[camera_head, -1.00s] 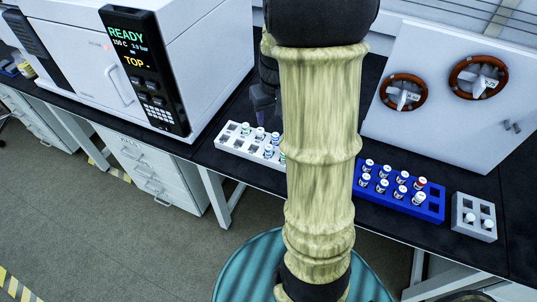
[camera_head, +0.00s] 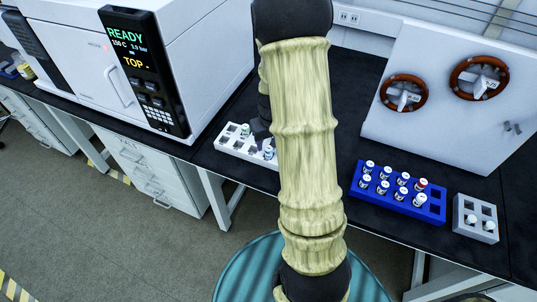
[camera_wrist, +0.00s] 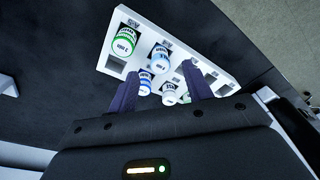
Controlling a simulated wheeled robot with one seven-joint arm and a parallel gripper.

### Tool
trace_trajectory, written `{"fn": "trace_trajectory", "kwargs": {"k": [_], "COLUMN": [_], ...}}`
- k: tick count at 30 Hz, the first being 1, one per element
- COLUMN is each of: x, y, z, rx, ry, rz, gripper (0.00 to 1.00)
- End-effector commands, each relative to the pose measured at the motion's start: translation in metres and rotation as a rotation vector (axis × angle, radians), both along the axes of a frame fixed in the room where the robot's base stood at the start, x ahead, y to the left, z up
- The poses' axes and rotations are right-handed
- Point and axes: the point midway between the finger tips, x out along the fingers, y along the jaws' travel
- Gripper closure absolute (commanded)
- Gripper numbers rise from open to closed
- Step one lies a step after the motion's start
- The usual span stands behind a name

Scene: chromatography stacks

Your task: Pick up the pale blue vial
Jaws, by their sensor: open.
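The white rack (camera_head: 228,146) holds several white-capped vials with coloured bands. In the wrist view the rack (camera_wrist: 113,68) shows a green-banded vial (camera_wrist: 123,43) at the far left and a blue-banded vial (camera_wrist: 159,57) right of it. A second blue-banded vial (camera_wrist: 145,84) and a paler vial (camera_wrist: 168,93) stand closer. I cannot tell for sure which is the pale blue one. My gripper (camera_wrist: 160,76) is open, its dark fingers over the rack with vials between them in the picture. In the head view my gripper (camera_head: 262,128) is partly hidden by my arm.
A blue rack (camera_head: 435,213) with several vials and a grey rack (camera_head: 461,213) stand on the black bench to the right. A white instrument (camera_head: 75,40) stands left, and a white panel with two round handles (camera_head: 440,130) stands at the back right.

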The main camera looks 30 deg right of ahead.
Motion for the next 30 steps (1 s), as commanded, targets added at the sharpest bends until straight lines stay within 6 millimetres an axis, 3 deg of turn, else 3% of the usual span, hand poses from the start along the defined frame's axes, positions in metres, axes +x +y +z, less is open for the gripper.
{"fn": "trace_trajectory", "kwargs": {"k": [8,21,30], "x": [0.001,0.01,0.011], "y": [0.0,-0.002,-0.002], "z": [-0.002,-0.049,-0.05], "rx": [0.0,0.0,0.0], "ry": [0.001,0.002,0.0], "rz": [0.001,0.001,0.001], "gripper": [0.5,0.5,0.5]}}
